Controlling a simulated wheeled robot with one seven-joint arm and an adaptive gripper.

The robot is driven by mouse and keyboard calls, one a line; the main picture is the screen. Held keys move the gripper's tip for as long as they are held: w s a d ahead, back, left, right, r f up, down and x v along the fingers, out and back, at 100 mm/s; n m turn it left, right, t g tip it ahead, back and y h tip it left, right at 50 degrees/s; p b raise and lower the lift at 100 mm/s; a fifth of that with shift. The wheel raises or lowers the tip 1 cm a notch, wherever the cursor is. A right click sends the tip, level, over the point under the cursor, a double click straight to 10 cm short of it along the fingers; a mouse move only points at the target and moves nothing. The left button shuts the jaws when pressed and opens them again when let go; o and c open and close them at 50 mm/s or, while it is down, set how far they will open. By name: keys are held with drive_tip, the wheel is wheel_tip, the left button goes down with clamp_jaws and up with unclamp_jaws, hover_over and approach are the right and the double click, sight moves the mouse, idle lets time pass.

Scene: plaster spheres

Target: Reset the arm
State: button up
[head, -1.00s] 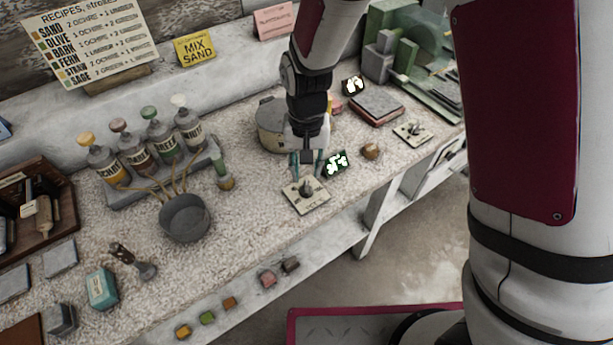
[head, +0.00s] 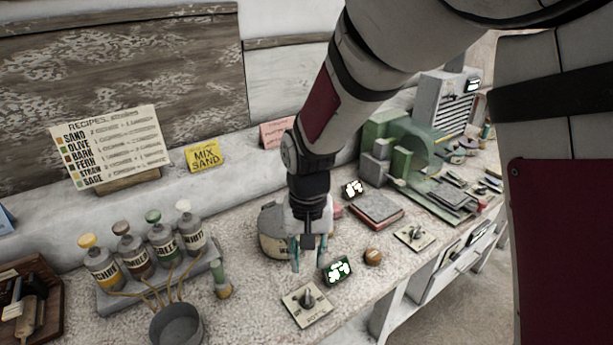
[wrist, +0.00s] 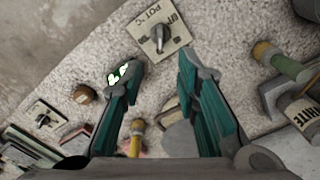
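My gripper (head: 308,262) hangs from the arm over the bench, fingers pointing down, in the head view. In the wrist view my gripper (wrist: 158,72) shows its two teal-padded fingers spread apart with nothing between them. The pot dial plate (head: 307,304) lies on the bench just in front of the fingers, and the gripper is apart from it. The dial plate (wrist: 160,30) also shows beyond the fingertips in the wrist view. A small display with green marks (head: 338,270) stands right beside the fingers.
A round pot (head: 272,232) stands behind the gripper. A rack of labelled bottles (head: 150,255) and a grey pan (head: 176,325) are at the left. A brown knob (head: 373,257), a second dial plate (head: 414,236) and a book-like block (head: 375,213) are at the right.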

drive_tip(key=s+d+r+t, duration=0.5)
drive_tip(key=s+d+r, duration=1.2)
drive_tip(key=d+r, duration=0.1)
drive_tip(key=shift+s+d+r, duration=0.3)
drive_tip(key=shift+d+r, duration=0.1)
drive_tip(key=shift+r, duration=0.3)
idle(5.5)
